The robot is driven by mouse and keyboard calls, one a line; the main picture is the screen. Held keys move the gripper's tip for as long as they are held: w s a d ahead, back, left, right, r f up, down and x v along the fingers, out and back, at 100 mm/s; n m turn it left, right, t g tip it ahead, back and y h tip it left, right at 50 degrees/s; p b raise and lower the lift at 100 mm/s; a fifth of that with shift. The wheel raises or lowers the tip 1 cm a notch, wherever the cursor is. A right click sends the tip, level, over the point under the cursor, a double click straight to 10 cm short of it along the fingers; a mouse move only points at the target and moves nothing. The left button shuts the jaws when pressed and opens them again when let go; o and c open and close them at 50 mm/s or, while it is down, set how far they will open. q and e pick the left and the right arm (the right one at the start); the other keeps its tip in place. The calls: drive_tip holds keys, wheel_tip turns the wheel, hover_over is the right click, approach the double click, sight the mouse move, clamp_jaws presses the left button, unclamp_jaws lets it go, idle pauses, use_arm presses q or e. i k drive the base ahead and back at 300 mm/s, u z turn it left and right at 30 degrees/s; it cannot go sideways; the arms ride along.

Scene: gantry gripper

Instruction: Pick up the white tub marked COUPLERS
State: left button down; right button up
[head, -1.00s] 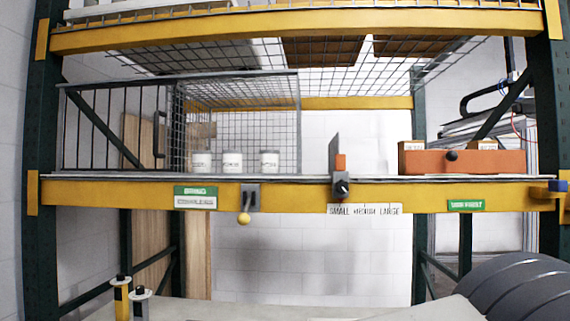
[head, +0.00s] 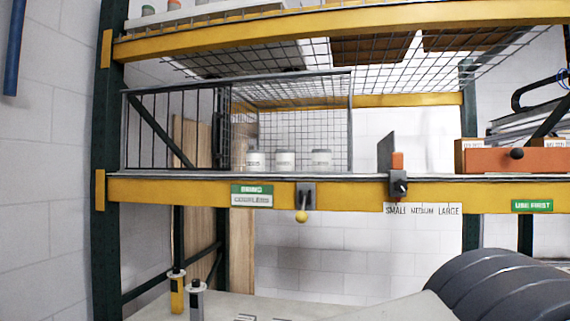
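Three white tubs with grey lids stand in a row on the middle shelf inside a wire mesh cage (head: 351,120): a left tub (head: 256,161), a middle tub (head: 285,162) and a right tub (head: 321,161). Their labels are too small to read, so I cannot tell which is marked COUPLERS. A barred gate (head: 155,130) with a dark handle is at the cage's left; no bars cross in front of the tubs. A green and white sign (head: 252,196) on the yellow beam below seems to read BRING COUPLERS. Neither gripper is in view.
A lever with a yellow knob (head: 301,215) hangs from the beam (head: 150,191). A dark upright plate (head: 386,152) stands above a SMALL MEDIUM LARGE scale (head: 422,209). An orange bin (head: 512,160) is at right. Two short posts (head: 186,295) and a grey ribbed shape (head: 500,285) are low in front.

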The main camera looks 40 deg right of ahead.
sight(322, 158)
drive_tip(key=z, duration=0.25)
drive_tip(key=i, duration=0.65)
drive_tip(key=z, duration=0.55)
